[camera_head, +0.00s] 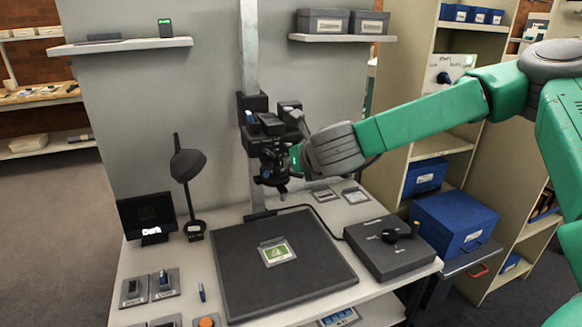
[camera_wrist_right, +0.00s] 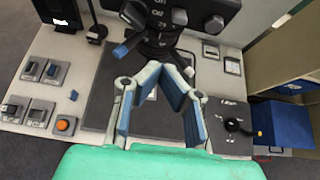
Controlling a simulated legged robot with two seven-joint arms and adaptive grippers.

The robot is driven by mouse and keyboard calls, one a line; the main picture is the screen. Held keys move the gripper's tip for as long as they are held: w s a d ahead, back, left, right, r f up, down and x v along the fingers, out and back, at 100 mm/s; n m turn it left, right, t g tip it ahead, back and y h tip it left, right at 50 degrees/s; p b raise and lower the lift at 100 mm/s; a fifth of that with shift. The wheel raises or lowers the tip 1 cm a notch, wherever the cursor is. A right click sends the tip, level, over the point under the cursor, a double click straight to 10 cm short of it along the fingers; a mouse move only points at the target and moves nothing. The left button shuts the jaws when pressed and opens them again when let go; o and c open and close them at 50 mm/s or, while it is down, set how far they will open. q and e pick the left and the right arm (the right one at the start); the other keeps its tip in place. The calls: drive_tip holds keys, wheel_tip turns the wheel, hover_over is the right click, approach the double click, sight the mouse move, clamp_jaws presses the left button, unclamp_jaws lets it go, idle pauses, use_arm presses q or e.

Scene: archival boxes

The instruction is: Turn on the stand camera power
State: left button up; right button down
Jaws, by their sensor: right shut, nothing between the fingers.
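The black stand camera (camera_head: 257,128) is mounted on a grey vertical column above the copy table. In the right wrist view its dark body (camera_wrist_right: 185,12) shows marked dials on the near face, with a blue-grey lever (camera_wrist_right: 128,45) low on its left. My right gripper (camera_head: 294,157) reaches in from the right, close beside the camera. In the wrist view its fingers (camera_wrist_right: 164,67) come together at the tips, empty, just below the camera body. Whether they touch it I cannot tell. I cannot make out a power switch for certain. My left gripper is out of view.
A desk lamp (camera_head: 188,165) and small screen (camera_head: 147,218) stand left. A grey control box (camera_head: 392,262) with a black knob and a blue box (camera_head: 455,225) are right. Switches and an orange button (camera_wrist_right: 66,124) sit front left.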

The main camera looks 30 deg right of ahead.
drive_tip(key=shift+d+v, duration=0.45)
drive_tip(key=shift+v, duration=1.85)
drive_tip(key=s+a+f+n+g+y, duration=0.1)
drive_tip(key=s+a+f+n+g, duration=0.1)
drive_tip(key=s+a+f+n, duration=0.4)
drive_tip(key=s+a+f+n+g+y, duration=0.1)
drive_tip(key=s+f+n, duration=0.1)
drive_tip(key=f+n, duration=0.75)
drive_tip(key=s+a+f+n+g+y, duration=0.1)
drive_tip(key=s+a+f+n+g, duration=0.1)
drive_tip(key=s+a+f+n, duration=0.5)
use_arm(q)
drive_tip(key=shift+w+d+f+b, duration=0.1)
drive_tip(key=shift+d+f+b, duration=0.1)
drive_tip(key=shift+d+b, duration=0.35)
use_arm(e)
drive_tip(key=s+d+f+n+g, duration=0.3)
drive_tip(key=s+f+n, duration=0.4)
drive_tip(key=s+n, duration=0.1)
drive_tip(key=s+d+f+n+g, duration=0.2)
drive_tip(key=s+d+f+n, duration=0.1)
drive_tip(key=s+f+n, duration=0.4)
drive_tip(key=shift+s+d+n+g, duration=0.25)
drive_tip(key=shift+s+n+g, duration=0.15)
drive_tip(key=shift+s+n, duration=0.5)
drive_tip(key=shift+a, duration=0.15)
